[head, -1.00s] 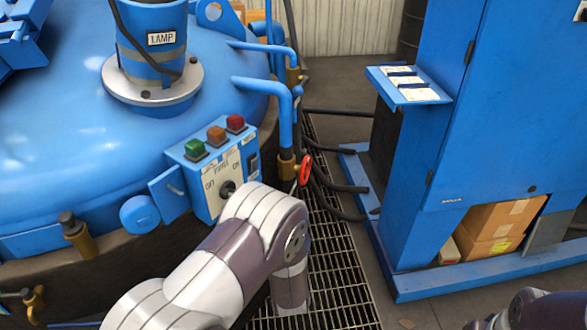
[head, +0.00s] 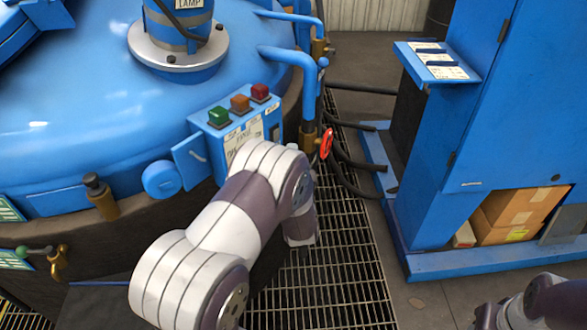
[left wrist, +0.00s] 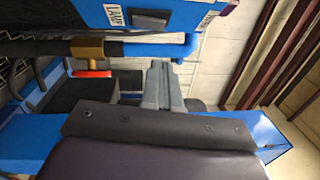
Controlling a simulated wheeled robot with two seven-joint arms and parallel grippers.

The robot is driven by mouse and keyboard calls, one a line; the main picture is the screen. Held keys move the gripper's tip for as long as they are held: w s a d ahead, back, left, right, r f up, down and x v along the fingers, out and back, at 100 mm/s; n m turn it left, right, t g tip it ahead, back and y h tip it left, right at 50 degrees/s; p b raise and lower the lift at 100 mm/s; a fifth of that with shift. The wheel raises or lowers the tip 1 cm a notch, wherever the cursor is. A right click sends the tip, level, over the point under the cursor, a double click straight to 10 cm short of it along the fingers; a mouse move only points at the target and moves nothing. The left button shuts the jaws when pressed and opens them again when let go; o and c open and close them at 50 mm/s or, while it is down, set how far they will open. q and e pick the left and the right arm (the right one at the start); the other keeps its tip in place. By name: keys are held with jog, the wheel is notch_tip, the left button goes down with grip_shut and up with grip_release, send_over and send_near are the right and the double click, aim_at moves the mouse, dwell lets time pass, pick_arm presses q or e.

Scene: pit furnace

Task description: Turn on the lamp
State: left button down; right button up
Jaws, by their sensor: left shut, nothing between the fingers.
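In the left wrist view, a label reading LAMP (left wrist: 115,16) sits beside a dark switch (left wrist: 149,21) on the box's blue face. My left gripper (left wrist: 163,66) is shut and empty, its grey fingertips just below that face; I cannot tell whether they touch it. The fingers are hidden in the head view. A cylinder labelled LAMP (head: 181,22) stands on the furnace lid.
A red valve wheel (head: 326,143) and blue pipes (head: 309,82) stand right of the box. Black hoses cross the floor grating (head: 340,255). A tall blue cabinet (head: 500,110) with cartons (head: 515,214) stands at right.

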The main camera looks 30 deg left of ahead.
aim_at(279, 129)
pick_arm(q)
jog(key=shift+w+a+r, duration=0.1)
jog(key=shift+w+a, duration=0.3)
jog(key=shift+a, duration=0.4)
jog(key=shift+w+a+r, duration=0.15)
jog(key=shift+w+a, duration=0.2)
jog(key=shift+a, duration=0.45)
jog(key=shift+w+a+r, duration=0.1)
jog(key=shift+w+a, duration=0.3)
jog(key=shift+a, duration=0.4)
jog(key=shift+a+r+p, duration=0.2)
jog(key=shift+r+p, duration=0.25)
jog(key=shift+p, duration=0.3)
jog(key=shift+a+f+n, duration=0.15)
jog(key=shift+f+n, duration=0.1)
jog(key=shift+n, duration=0.05)
